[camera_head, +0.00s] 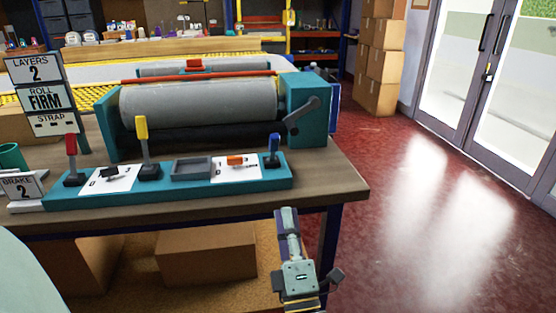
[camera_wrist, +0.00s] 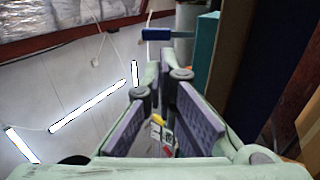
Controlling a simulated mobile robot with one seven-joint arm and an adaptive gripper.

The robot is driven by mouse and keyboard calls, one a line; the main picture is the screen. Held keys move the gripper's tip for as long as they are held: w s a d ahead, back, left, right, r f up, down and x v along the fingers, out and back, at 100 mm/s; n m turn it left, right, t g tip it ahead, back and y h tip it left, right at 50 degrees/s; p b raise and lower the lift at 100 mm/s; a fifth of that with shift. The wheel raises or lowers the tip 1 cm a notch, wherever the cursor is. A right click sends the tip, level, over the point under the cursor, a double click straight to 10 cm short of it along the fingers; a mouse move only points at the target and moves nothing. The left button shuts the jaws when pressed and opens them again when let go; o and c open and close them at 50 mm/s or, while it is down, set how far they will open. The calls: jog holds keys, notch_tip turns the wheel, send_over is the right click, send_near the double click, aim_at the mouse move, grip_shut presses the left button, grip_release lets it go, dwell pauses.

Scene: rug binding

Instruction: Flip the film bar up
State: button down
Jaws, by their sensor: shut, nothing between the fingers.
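The machine on the table has a long grey roll (camera_head: 200,103) between teal end blocks. A long thin red bar (camera_head: 200,76) lies level across its top; I take it as the film bar, though no label shows this. My gripper (camera_head: 287,213) is below the table's front edge, near the right corner, well apart from the bar. In the wrist view my gripper (camera_wrist: 164,78) points upward, shut and empty. A blue handle (camera_wrist: 156,34) shows beyond the fingertips; I cannot tell surely which lever it is.
A teal panel (camera_head: 180,188) with red (camera_head: 71,145), yellow (camera_head: 141,129) and blue (camera_head: 274,142) levers stands before the roll. A dark crank (camera_head: 302,116) is on the right block. Signs stand at left. Cartons (camera_head: 206,254) sit underneath. The red floor (camera_head: 430,190) at right is clear.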

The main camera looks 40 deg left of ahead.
aim_at(275, 147)
jog(key=p+x, duration=0.8)
jog(key=x, duration=0.5)
jog(key=shift+s+r+p, duration=0.1)
jog(key=shift+p, duration=0.2)
jog(key=shift+w+a+r, duration=0.1)
jog(key=shift+w+a, duration=0.25)
jog(key=shift+w, duration=0.05)
jog(key=shift+r+p, duration=0.2)
jog(key=shift+p, duration=0.1)
